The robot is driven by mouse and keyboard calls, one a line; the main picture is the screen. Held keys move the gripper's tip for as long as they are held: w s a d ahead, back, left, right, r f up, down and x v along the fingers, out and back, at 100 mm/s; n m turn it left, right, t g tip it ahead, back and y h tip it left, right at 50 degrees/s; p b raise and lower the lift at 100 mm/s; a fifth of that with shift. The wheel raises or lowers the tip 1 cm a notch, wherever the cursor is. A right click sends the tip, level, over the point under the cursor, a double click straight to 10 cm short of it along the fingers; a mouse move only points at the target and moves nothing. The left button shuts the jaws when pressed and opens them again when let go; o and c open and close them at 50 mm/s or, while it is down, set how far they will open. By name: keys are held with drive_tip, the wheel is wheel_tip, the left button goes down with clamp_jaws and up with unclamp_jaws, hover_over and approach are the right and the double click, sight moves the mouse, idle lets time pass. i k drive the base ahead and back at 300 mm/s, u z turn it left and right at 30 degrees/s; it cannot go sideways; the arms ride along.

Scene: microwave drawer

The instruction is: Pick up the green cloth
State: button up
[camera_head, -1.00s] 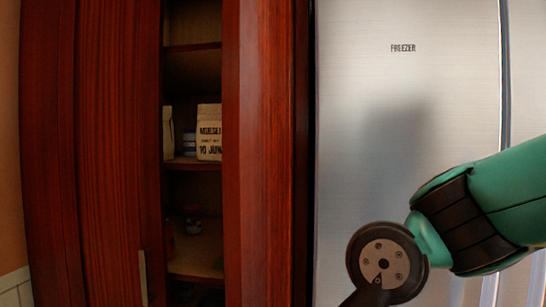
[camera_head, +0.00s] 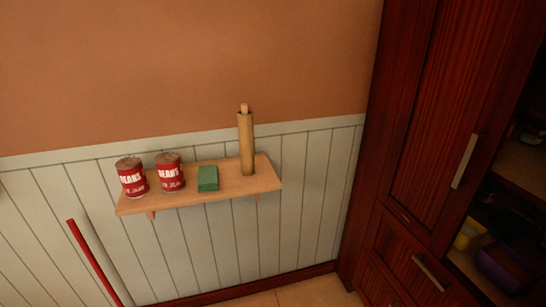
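A green cloth (camera_head: 208,178), folded into a small block, lies on a wooden wall shelf (camera_head: 232,187). It sits between a red can labelled BEANS (camera_head: 170,172) on its left and an upright rolling pin (camera_head: 246,145) on its right. It looks apart from both. My gripper and arm are not in this view.
A second red BEANS can (camera_head: 131,178) stands at the shelf's left end. A red pole (camera_head: 95,262) leans at lower left. A dark red wooden cupboard (camera_head: 420,120) stands at right, with open shelves at its edge. Floor shows at the bottom.

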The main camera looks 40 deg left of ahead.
sight(207, 179)
drive_tip(key=u, duration=3.55)
drive_tip(key=i, duration=1.95)
drive_tip(key=z, duration=3.75)
